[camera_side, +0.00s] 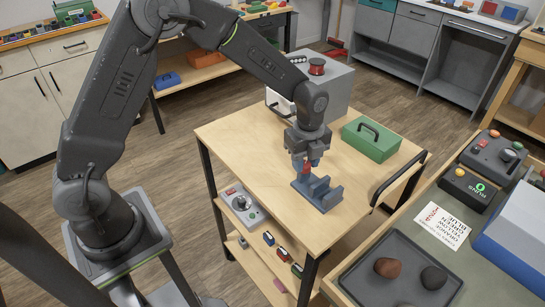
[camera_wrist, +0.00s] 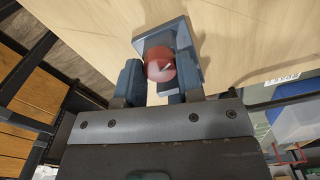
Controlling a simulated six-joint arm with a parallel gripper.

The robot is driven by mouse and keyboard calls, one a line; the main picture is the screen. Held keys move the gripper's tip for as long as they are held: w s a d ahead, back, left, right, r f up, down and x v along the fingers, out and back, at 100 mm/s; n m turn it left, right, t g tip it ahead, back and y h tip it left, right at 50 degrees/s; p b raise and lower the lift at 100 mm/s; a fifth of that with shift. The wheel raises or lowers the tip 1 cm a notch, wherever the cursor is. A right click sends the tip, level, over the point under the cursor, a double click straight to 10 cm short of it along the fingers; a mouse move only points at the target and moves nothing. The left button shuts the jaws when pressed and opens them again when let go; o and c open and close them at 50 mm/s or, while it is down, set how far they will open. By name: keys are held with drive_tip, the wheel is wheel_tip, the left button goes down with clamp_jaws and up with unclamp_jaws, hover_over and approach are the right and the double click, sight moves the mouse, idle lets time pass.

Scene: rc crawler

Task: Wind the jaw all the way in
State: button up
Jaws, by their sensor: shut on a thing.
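A small blue-grey vise (camera_side: 327,199) stands on the wooden top of the cart. It has upright blocks with a gap between them at its right end; which one is the moving jaw I cannot tell for sure. A red round knob (camera_side: 313,162) is at its left end, below my gripper (camera_side: 307,158). In the wrist view the red knob (camera_wrist: 160,66), with a pale mark on its face, sits between the two fingers of my gripper (camera_wrist: 159,72), which is shut on it. Part of the vise (camera_wrist: 160,30) shows behind the knob; the rest is hidden.
A green box (camera_side: 371,140) with a black handle stands behind the vise to the right. A grey-white box (camera_side: 328,85) with a red spool (camera_side: 317,66) on top is at the cart's back. A black rail (camera_side: 400,178) edges the cart's right side. The left of the top is clear.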

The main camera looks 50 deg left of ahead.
sight(305, 163)
drive_tip(key=shift+m, duration=1.5)
drive_tip(key=shift+m, duration=1.5)
drive_tip(key=o, duration=1)
drive_tip(key=shift+r, duration=0.1)
drive_tip(key=shift+r, duration=2.95)
